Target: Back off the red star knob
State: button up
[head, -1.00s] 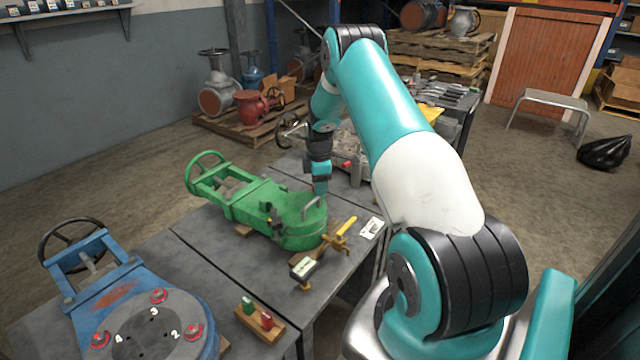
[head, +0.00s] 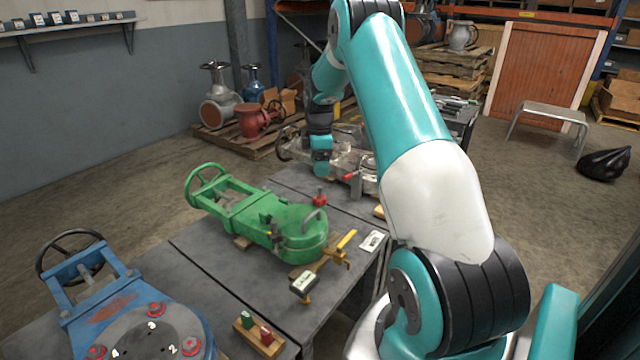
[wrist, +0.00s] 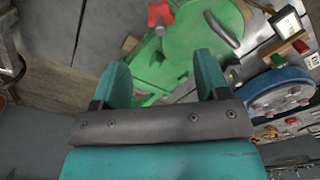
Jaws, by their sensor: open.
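The red star knob (head: 319,198) stands on a short stem at the far side of the green valve (head: 268,220), close to its grey curved handle. It also shows in the wrist view as a red star knob (wrist: 160,14) on a grey stem, at the top edge over the green casting. My gripper (head: 322,172) hangs above and behind the knob, apart from it. In the wrist view my gripper (wrist: 161,70) has its two teal fingers spread with nothing between them, and the knob lies beyond the fingertips.
A blue valve (head: 125,290) with red knobs stands at front left, beside a wooden block (head: 258,338) holding green and red pieces. A brass clamp with a tag (head: 304,281) sits at the green valve's near side. A grey valve with a red lever (head: 350,177) is behind.

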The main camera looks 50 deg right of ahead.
notch_tip(320, 180, up, 6)
jog(key=shift+r, duration=0.15)
dwell(0.3)
jog(key=s+a+r+y+p, duration=0.15)
jog(key=a+r, duration=0.25)
jog(key=a, duration=0.6)
jog(key=s+a+r+m+t+p, duration=0.1)
jog(key=s+a+r, duration=0.3)
jog(key=a, duration=0.6)
jog(key=s+a+r+p, duration=0.1)
jog(key=a+r, duration=0.4)
jog(key=a, duration=0.5)
jog(key=s+a+r+m+y+p, duration=0.1)
jog(key=s+a, duration=0.6)
jog(key=s, duration=0.3)
jog(key=s+a+r+m+g+y+p, duration=0.1)
jog(key=s+a+r+p, duration=0.1)
jog(key=s+a, duration=0.6)
jog(key=s, duration=0.3)
jog(key=shift+a+y, duration=0.2)
jog(key=shift+y, duration=0.15)
